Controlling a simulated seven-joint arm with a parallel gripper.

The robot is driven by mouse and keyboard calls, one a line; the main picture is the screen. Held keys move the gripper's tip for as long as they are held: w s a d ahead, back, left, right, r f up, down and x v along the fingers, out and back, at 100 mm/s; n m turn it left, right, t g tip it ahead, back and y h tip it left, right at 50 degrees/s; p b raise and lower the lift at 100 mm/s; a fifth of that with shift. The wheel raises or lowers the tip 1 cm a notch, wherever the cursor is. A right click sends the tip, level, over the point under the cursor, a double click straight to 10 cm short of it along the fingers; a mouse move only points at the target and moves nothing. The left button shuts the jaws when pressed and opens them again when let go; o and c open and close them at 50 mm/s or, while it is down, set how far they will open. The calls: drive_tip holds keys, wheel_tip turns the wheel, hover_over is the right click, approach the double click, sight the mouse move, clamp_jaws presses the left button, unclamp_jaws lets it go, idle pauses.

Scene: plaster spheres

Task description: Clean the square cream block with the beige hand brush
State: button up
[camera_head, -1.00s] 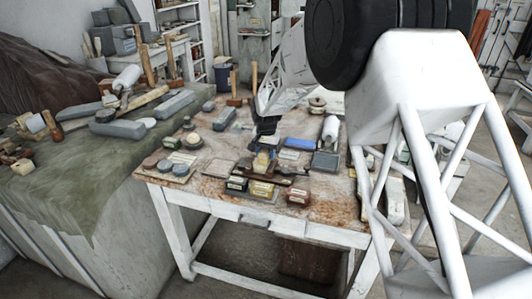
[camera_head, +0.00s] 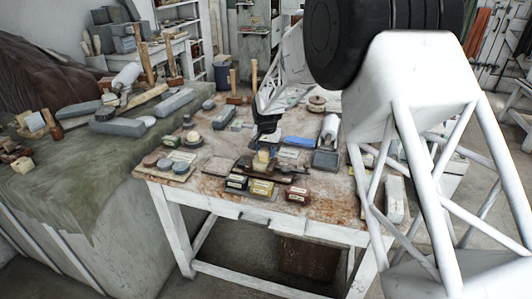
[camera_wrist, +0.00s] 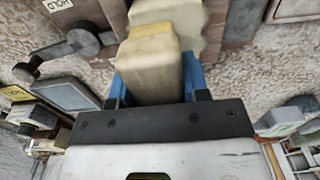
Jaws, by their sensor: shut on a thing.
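My gripper (camera_wrist: 155,82) is shut on the beige hand brush (camera_wrist: 150,72), with a blue finger on each side of it. The brush points away from the wrist, and a yellowish band (camera_wrist: 151,31) shows at its far end. The square cream block (camera_wrist: 166,9) is just beyond that end, partly hidden by the brush. The two look close or touching; I cannot tell which. In the head view my gripper (camera_head: 265,141) is low over the table, and a small cream patch (camera_head: 263,156) shows under it; brush and block are hard to separate there.
A dark brown holder with a grey lever (camera_wrist: 81,42) surrounds the block. Several small labelled boxes, one yellow (camera_head: 261,188), stand in front. A blue box (camera_head: 299,142) and a grey tray (camera_head: 325,160) lie to the right. Round pads (camera_head: 165,164) sit at the left.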

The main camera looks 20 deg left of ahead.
sight(264, 150)
drive_tip(key=shift+w, duration=0.1)
idle(0.3)
drive_tip(key=shift+w, duration=0.5)
drive_tip(key=shift+s, duration=0.2)
idle(0.3)
drive_tip(key=shift+s, duration=0.9)
drive_tip(key=shift+s, duration=0.15)
drive_tip(key=shift+s, duration=0.95)
drive_tip(key=shift+w, duration=1.1)
